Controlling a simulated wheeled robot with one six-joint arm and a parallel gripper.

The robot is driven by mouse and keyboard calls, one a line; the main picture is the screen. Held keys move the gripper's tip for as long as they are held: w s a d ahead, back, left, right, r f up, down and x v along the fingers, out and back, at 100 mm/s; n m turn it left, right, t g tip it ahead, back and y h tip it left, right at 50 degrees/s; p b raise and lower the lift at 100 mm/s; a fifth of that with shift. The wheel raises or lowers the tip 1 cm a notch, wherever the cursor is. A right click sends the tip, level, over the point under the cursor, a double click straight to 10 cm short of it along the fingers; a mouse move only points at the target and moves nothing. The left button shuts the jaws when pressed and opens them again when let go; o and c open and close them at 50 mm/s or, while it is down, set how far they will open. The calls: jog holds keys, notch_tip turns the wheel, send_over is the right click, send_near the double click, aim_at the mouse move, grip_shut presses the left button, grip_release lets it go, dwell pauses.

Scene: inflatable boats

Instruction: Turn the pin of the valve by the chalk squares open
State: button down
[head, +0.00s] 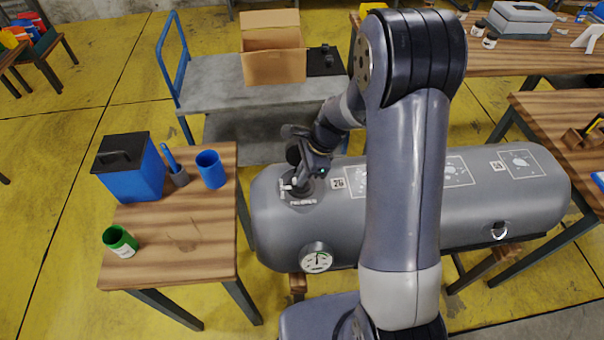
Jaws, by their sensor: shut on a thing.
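A grey inflatable tube (400,238) lies across the middle of the head view. A round dark valve (301,190) with white marks around it sits on the top of its left end. My gripper (300,178) reaches down onto this valve and is shut on its pin. The pin is mostly hidden by the fingers, so its turn position cannot be read. White-outlined squares with small marks show further right on the tube, one (520,164) near the right end and another (459,172) partly behind my arm.
A round pressure gauge (316,259) is on the tube's front. A wooden table (215,245) at left bears a blue box (130,168), a blue cup (211,169) and a green cup (120,241). A grey cart (215,87) with a cardboard box (272,47) stands behind. Wooden tables stand at right.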

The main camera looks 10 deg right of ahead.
jog(key=n+g, duration=0.1)
jog(key=n, duration=0.3)
jog(key=shift+w+g, duration=0.1)
jog(key=shift+g, duration=0.2)
jog(key=n, duration=0.2)
jog(key=n+g+h, duration=0.1)
jog(key=n, duration=0.1)
jog(key=shift+a+n+h, duration=0.1)
jog(key=shift+n+h, duration=0.2)
jog(key=n, duration=0.2)
jog(key=n+g+h, duration=0.1)
jog(key=n, duration=0.1)
jog(key=shift+n+h+b, duration=0.3)
jog(key=shift+b, duration=0.05)
jog(key=shift+w+a+n+h, duration=0.1)
jog(key=shift+n+h, duration=0.6)
jog(key=shift+n, duration=1.1)
jog(key=c, duration=1.5)
grip_release()
jog(key=b+v, duration=0.1)
jog(key=v, duration=0.9)
jog(key=shift+w+r, duration=0.3)
jog(key=shift+w, duration=0.05)
